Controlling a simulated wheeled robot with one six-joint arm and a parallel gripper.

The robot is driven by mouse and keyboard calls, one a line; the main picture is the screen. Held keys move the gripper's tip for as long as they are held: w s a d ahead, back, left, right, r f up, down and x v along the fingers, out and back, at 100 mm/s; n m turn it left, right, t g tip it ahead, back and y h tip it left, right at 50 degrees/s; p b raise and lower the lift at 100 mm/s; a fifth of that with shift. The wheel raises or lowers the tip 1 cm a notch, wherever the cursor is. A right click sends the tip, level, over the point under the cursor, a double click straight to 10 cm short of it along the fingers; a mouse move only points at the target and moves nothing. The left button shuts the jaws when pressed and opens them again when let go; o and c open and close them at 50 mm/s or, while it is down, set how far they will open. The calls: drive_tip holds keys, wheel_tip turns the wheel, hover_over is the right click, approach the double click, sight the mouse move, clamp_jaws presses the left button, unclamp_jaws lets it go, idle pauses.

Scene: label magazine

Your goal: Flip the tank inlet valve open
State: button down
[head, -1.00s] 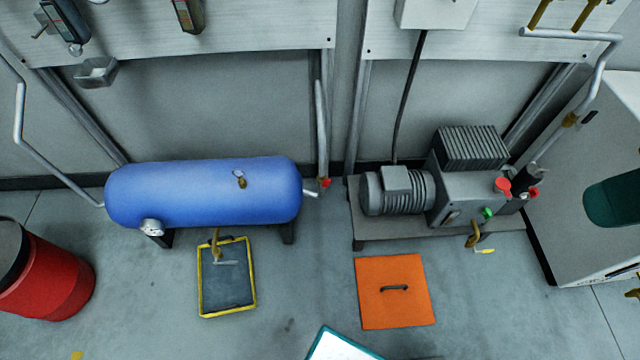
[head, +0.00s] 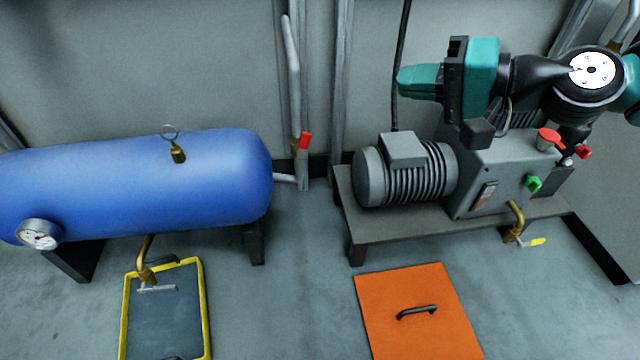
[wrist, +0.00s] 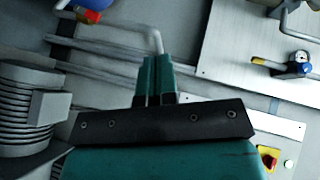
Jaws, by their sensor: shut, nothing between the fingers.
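The valve with a red handle (head: 305,141) sits at the foot of the grey vertical pipe, by the right end of the blue tank (head: 200,185). Its handle looks short and points upward beside the pipe; its exact angle is hard to tell. My gripper (head: 402,82) is at upper right in the head view, in front of the compressor and to the right of the valve, well apart from it. Its teal fingers are shut and empty, also in the wrist view (wrist: 153,80). A red part (wrist: 88,16) against blue at the wrist view's top left may be this valve.
The grey compressor (head: 405,175) stands on a low bench and has red, green and yellow handles. A brass drain valve (head: 147,275) hangs under the tank above a yellow-rimmed tray (head: 204,300). An orange floor plate (head: 440,320) lies in front. The floor between is clear.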

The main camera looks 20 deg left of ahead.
sight(305, 141)
drive_tip(key=w+a+f+m+t+y+b, duration=0.15)
drive_tip(key=w+f+m+b, duration=0.25)
drive_tip(key=f+b, duration=0.65)
drive_tip(key=w+a+f+m+t+y+b, duration=0.1)
drive_tip(key=w+f+m+t+y+b, duration=0.2)
drive_tip(key=f+b, duration=0.8)
drive_tip(key=shift+g, duration=0.55)
drive_tip(key=a+p, duration=0.1)
drive_tip(key=p, duration=0.4)
drive_tip(key=w+a+f+p, duration=0.1)
drive_tip(key=a+p, duration=0.1)
drive_tip(key=p, duration=0.3)
drive_tip(key=w+a+p, duration=0.1)
drive_tip(key=p, duration=0.5)
drive_tip(key=shift+w+a+f, duration=0.1)
drive_tip(key=shift+a+f, duration=0.1)
drive_tip(key=shift+a, duration=0.1)
drive_tip(key=p, duration=0.3)
drive_tip(key=shift+a+p, duration=0.3)
drive_tip(key=shift+p, duration=0.1)
drive_tip(key=s+a+r+b, duration=0.1)
drive_tip(key=a+b, duration=0.3)
drive_tip(key=a, duration=0.4)
drive_tip(key=shift+b, duration=0.4)
drive_tip(key=shift+r, duration=0.1)
